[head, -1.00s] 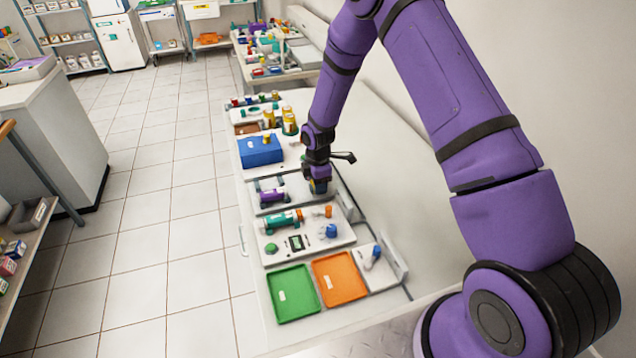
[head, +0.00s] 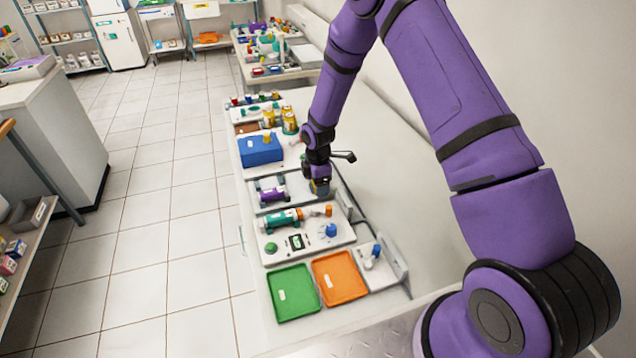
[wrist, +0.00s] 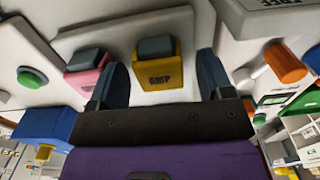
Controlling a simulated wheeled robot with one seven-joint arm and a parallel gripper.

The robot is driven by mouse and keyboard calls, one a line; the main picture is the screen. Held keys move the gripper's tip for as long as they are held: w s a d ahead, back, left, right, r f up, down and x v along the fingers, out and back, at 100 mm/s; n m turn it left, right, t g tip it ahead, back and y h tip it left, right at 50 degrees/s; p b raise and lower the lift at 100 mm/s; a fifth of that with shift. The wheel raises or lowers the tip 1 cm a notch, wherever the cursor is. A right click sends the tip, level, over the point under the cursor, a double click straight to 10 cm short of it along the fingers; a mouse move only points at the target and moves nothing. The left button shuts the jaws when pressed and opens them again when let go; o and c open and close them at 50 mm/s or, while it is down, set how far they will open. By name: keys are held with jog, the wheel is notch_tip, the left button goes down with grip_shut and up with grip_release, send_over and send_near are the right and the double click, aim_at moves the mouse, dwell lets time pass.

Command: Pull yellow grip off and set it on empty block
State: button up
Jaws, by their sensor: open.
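The yellow grip (wrist: 160,76), a block lettered GRIP with a dark grey-blue piece at its top, shows in the wrist view between my gripper's two dark blue fingers. My gripper (wrist: 160,66) is open, with a gap to the grip on each side. A pink block (wrist: 87,80) with a similar dark piece sits to the left, close to the left finger. I cannot pick out an empty block.
A blue box (head: 260,150) and yellow bottles stand beyond the gripper. Nearer are a white panel with a teal handpiece (head: 281,219) and a blue knob (head: 331,230), then a green tray (head: 292,292) and an orange tray (head: 340,278). The bench to the right is clear.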

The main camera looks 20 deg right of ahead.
notch_tip(320, 180, up, 11)
dwell(0.4)
jog(key=s+d+r+m+t, duration=0.1)
jog(key=s+d+r+m, duration=0.2)
jog(key=r, duration=0.6)
jog(key=s+r+m+t, duration=0.1)
jog(key=s+r+m, duration=0.1)
jog(key=s+r, duration=0.45)
jog(key=s+d+r+m, duration=0.2)
jog(key=s+r+m, duration=0.1)
jog(key=r, duration=0.7)
jog(key=s+d+r+m+t, duration=0.1)
jog(key=s+r+m, duration=0.4)
jog(key=s, duration=0.7)
jog(key=s+d+r+m+t, duration=0.1)
jog(key=s+r+m, duration=0.4)
jog(key=s, duration=0.7)
jog(key=shift+s+t, duration=0.25)
jog(key=shift+t, duration=0.35)
